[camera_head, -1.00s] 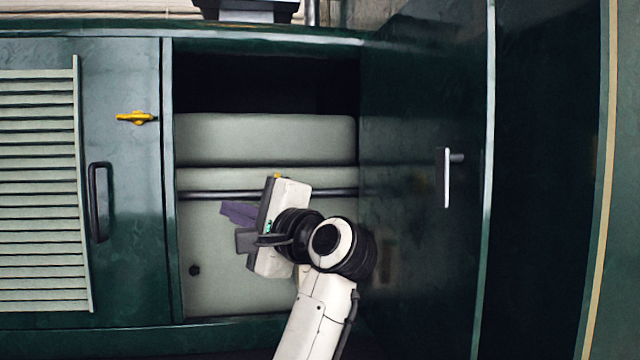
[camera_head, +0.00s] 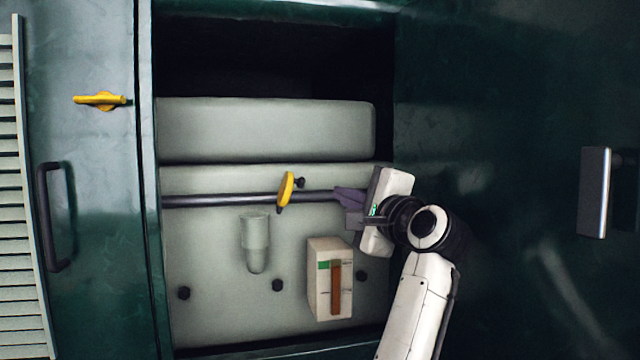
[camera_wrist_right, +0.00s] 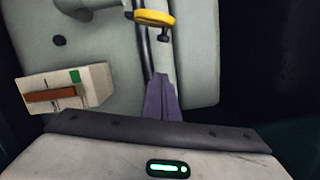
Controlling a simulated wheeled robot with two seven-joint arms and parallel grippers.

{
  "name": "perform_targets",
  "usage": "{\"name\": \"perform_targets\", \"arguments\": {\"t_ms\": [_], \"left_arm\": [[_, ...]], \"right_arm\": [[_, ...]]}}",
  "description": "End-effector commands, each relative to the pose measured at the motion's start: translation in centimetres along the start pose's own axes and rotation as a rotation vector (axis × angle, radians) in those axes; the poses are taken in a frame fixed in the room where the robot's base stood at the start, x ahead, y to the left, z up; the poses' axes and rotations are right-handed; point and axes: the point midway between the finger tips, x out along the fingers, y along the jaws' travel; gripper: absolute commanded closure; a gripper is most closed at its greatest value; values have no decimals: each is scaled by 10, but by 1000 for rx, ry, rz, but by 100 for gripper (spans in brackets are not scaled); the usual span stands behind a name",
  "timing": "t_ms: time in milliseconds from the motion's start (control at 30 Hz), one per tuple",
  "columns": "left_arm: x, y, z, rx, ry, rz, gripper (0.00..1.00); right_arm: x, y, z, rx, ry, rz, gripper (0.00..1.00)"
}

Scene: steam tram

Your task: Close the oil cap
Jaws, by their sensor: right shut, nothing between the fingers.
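My right gripper (camera_head: 346,197) is shut and empty, its purple fingers pointing left in front of the dark pipe inside the open cabinet. Its fingers also show in the right wrist view (camera_wrist_right: 162,98). A pale grey-green cup-shaped fitting (camera_head: 255,242) sits on the cabinet's inner panel, left of and below the gripper; I cannot tell whether it carries the oil cap. A yellow handle (camera_head: 286,189) stands on the pipe just left of the fingertips, apart from them. It also shows in the wrist view (camera_wrist_right: 155,18). My left gripper is not in view.
A cream box (camera_head: 318,285) with a green patch and brown strip stands below the gripper. The dark pipe (camera_head: 225,200) crosses the cabinet. An open dark green door (camera_head: 500,150) with a metal handle (camera_head: 594,192) bounds the right. Another yellow latch (camera_head: 100,101) is at left.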

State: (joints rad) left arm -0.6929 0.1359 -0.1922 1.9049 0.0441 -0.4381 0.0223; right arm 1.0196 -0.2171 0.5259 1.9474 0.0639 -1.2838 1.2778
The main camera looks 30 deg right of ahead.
Motion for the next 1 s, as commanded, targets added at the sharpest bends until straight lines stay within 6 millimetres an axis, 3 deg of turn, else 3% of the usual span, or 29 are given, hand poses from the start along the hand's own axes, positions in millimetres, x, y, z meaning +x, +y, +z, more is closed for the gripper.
{"name": "perform_targets", "arguments": {"t_ms": [167,300,500,1000], "left_arm": [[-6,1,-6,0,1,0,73],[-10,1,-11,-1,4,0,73],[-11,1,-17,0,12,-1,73],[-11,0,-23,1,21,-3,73]], "right_arm": [[38,-2,0,0,-1,1,100],[40,-2,25,1,-3,-1,100],[44,0,38,1,-1,-1,100],[43,-3,35,-12,7,-1,100]]}}
